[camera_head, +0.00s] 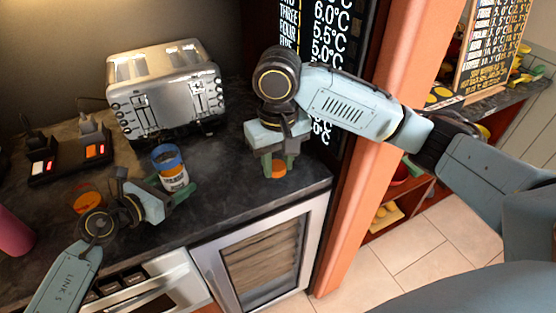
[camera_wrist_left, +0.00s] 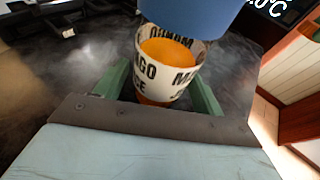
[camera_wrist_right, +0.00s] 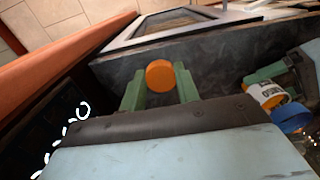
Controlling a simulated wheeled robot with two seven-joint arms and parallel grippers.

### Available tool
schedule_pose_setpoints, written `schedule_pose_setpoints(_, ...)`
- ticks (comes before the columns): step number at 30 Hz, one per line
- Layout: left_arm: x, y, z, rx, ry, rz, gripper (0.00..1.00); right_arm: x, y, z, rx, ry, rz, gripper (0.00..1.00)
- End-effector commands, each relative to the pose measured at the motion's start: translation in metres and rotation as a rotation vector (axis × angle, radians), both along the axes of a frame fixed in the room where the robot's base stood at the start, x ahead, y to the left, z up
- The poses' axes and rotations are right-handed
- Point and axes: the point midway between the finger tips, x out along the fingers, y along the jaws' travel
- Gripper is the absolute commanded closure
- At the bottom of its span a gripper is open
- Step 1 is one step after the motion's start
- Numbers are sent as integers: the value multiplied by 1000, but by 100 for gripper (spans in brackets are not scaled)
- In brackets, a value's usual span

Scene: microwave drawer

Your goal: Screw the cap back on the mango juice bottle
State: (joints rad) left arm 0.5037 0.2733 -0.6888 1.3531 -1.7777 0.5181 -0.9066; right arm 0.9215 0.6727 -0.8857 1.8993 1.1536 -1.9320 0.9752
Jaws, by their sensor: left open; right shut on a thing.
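The mango juice bottle (camera_head: 173,178) stands upright on the dark counter, with a white lettered label and a blue upper part. The left wrist view shows its label (camera_wrist_left: 148,70) close up, with orange visible. My left gripper (camera_head: 170,187) is open, its green fingers on either side of the bottle's lower part; I cannot tell whether they touch it. The orange cap (camera_head: 278,170) is held in my right gripper (camera_head: 278,163), which is shut on it above the counter, to the right of the bottle. The cap (camera_wrist_right: 160,75) also shows between the fingers in the right wrist view.
A silver toaster (camera_head: 165,95) stands behind the bottle. A black device with red lights (camera_head: 68,155) sits at the left. An orange container (camera_head: 88,202) is near my left wrist, and a pink object (camera_head: 12,232) is at the left edge. The counter between bottle and cap is clear.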

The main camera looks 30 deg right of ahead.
Motion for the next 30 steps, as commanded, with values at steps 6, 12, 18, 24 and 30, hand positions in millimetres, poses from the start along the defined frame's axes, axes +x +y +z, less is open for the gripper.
schedule_pose_setpoints(6,0,0,0,0,0,0,53,0,0,0,0,0,0,81)
schedule_pose_setpoints(12,0,0,0,0,0,0,59,2,2,1,0,0,-2,81)
schedule_pose_setpoints(18,0,0,0,0,0,0,59,29,34,15,1,-5,-26,81)
schedule_pose_setpoints(24,0,0,0,0,0,0,59,71,94,49,0,-7,-79,81)
schedule_pose_setpoints(30,0,1,-1,1,1,0,59,100,147,89,-1,-6,-152,81)
